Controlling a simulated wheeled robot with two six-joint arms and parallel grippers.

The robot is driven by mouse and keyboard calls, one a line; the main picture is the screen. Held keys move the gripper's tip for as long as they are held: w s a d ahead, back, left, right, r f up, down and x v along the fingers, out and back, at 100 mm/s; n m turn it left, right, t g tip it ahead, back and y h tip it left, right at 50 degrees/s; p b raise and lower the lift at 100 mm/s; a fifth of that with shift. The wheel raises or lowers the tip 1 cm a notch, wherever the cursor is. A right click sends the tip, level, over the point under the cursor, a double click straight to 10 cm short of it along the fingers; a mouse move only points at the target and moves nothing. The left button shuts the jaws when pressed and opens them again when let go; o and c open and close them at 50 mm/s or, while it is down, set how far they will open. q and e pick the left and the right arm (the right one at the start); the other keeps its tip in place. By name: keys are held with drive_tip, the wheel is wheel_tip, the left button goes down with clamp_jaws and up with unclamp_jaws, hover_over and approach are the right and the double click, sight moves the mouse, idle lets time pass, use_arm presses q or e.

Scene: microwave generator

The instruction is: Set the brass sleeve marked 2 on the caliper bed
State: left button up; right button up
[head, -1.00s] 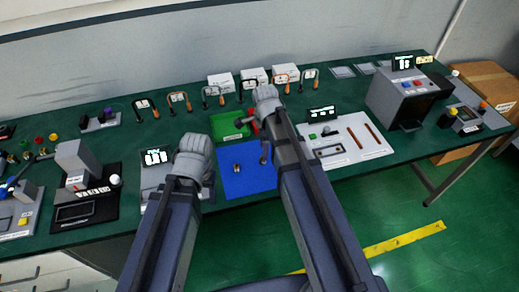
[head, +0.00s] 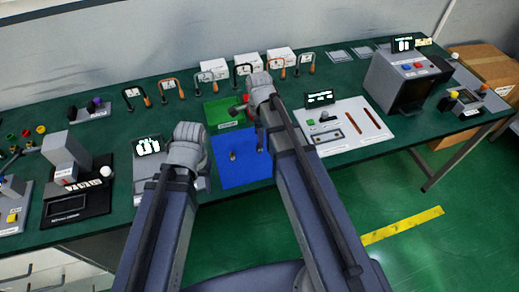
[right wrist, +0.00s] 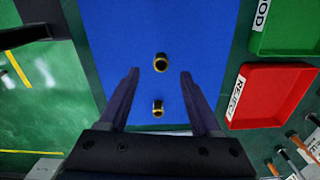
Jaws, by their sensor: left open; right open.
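Two brass sleeves stand apart on the blue mat (head: 235,178). In the right wrist view one sleeve (right wrist: 160,62) is just beyond my fingertips, and the other sleeve (right wrist: 158,107) lies between the fingers in the picture. Neither is gripped, and I cannot read a number on either. My right gripper (right wrist: 160,76) is open above the mat. In the head view one sleeve (head: 233,156) shows left of my right arm. My left gripper (head: 188,142) is left of the mat, its fingers mostly hidden by its wrist. I cannot tell for sure which fixture is the caliper bed.
A red tray marked REJECT (right wrist: 275,95) and a green tray (head: 220,112) stand beside the mat. A white panel (head: 350,118) with slots is right of my right arm. A device with a display (head: 150,146) sits by my left wrist. Clamps and white boxes line the back.

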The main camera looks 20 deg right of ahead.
use_arm(q)
wheel_tip(320, 180, down, 5)
drive_tip(key=b, duration=0.4)
drive_tip(key=shift+b, duration=0.3)
use_arm(e)
wheel_tip(320, 180, down, 5)
drive_tip(key=shift+w+d, duration=0.1)
use_arm(q)
drive_tip(key=shift+r, duration=0.1)
use_arm(e)
drive_tip(key=shift+r, duration=0.1)
clamp_jaws()
